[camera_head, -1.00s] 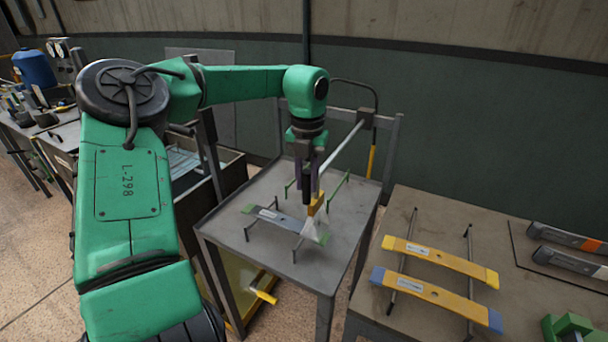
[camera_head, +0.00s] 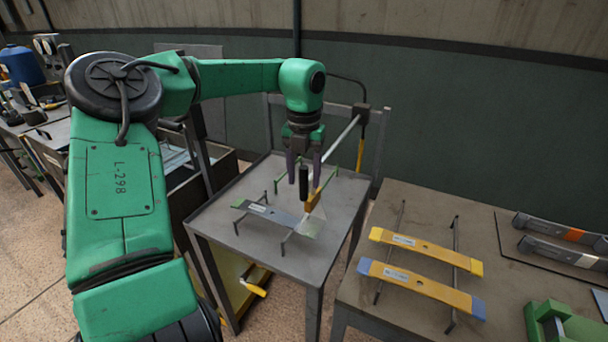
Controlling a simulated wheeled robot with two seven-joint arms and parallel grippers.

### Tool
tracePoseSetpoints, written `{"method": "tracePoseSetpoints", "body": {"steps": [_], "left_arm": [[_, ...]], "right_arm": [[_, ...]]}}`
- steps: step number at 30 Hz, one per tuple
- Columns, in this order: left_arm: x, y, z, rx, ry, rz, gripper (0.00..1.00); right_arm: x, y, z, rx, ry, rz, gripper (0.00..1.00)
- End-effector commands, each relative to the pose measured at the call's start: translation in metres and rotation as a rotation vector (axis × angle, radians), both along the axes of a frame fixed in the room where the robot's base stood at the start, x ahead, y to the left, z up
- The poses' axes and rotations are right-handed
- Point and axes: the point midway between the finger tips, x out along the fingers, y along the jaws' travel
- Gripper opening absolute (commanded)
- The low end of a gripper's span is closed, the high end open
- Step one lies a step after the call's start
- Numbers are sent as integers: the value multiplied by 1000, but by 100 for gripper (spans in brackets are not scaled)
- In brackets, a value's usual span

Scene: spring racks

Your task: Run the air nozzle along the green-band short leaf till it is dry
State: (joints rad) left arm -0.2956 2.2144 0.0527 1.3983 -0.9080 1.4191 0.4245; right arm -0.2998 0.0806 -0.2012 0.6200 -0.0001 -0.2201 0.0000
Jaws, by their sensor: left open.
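The green-band short leaf (camera_head: 268,212) is a grey strip with green ends. It lies across two thin rails on the grey metal table at the centre. The air nozzle has a black grip (camera_head: 304,181) and a yellow lower part (camera_head: 312,203). A pale, see-through cone spreads from the nozzle over the leaf's right end. My left gripper (camera_head: 304,178) is above the table with its fingers apart, one on each side of the black grip. I cannot tell whether they touch it. Whether the leaf is wet is too small to tell. My right gripper is out of view.
Two yellow leaves (camera_head: 425,251) (camera_head: 421,289), the nearer with blue ends, lie on rails on the brown table at right. Grey leaves (camera_head: 556,231) and a green fixture (camera_head: 560,322) are farther right. A post with a hose stands behind the grey table.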

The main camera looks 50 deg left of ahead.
Motion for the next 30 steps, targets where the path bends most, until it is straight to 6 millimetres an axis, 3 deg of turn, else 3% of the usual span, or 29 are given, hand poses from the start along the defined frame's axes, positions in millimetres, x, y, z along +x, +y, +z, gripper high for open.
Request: {"method": "tracePoseSetpoints", "body": {"steps": [4, 8, 21, 30], "left_arm": [[0, 0, 4, 1, 1, 1, 57], [1, 0, 23, 3, -3, 1, 57], [0, 0, 135, 3, -1, 1, 57], [0, -1, 146, 0, 0, -1, 57]], "right_arm": [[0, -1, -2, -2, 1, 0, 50], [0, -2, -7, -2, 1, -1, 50], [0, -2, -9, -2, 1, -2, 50], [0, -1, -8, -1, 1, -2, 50]]}}
